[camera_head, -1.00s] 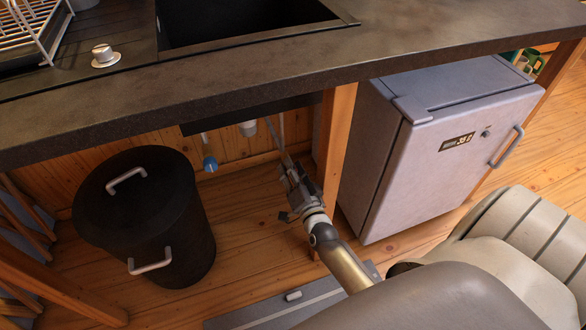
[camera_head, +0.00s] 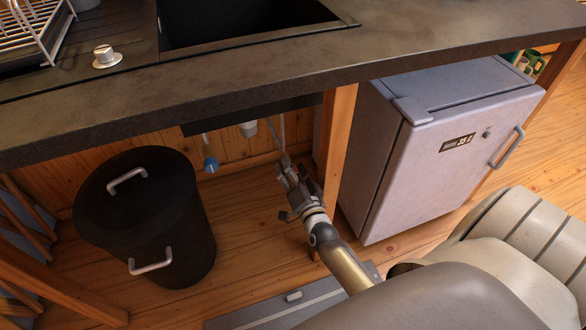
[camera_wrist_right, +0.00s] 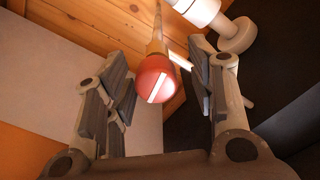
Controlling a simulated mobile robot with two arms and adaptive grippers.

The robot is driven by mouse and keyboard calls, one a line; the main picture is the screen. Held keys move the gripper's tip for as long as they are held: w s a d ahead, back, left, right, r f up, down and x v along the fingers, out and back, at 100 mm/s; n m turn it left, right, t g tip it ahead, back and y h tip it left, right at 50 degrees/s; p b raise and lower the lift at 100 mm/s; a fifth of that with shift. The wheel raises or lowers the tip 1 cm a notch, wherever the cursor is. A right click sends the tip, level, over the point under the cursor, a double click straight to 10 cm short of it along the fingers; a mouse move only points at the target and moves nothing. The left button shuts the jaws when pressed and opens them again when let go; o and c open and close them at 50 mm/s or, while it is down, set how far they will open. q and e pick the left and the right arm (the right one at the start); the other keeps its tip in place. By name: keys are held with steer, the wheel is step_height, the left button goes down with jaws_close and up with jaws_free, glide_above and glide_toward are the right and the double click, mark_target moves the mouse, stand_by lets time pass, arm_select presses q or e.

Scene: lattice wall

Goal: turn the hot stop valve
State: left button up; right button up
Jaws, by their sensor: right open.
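The hot stop valve (camera_wrist_right: 155,82) shows in the right wrist view as a round red knob with a white stripe across its face. My right gripper (camera_wrist_right: 162,84) is open, with one finger to the left of the knob and one to the right. Neither finger is seen to grip it. In the head view my right gripper (camera_head: 284,165) is under the counter beside the wooden post, and the red knob cannot be made out there. A blue knob (camera_head: 210,164) hangs to its left. My left gripper is not in view.
A black lidded bin (camera_head: 150,225) stands to the left. A wooden post (camera_head: 337,140) and a grey fridge (camera_head: 440,150) are close on the right. The dark counter (camera_head: 250,62) with its sink lies overhead. White pipework (camera_wrist_right: 205,14) is near the knob.

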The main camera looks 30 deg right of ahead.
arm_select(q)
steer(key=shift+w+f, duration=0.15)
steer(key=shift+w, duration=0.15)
arm_select(e)
steer(key=v, duration=1.2)
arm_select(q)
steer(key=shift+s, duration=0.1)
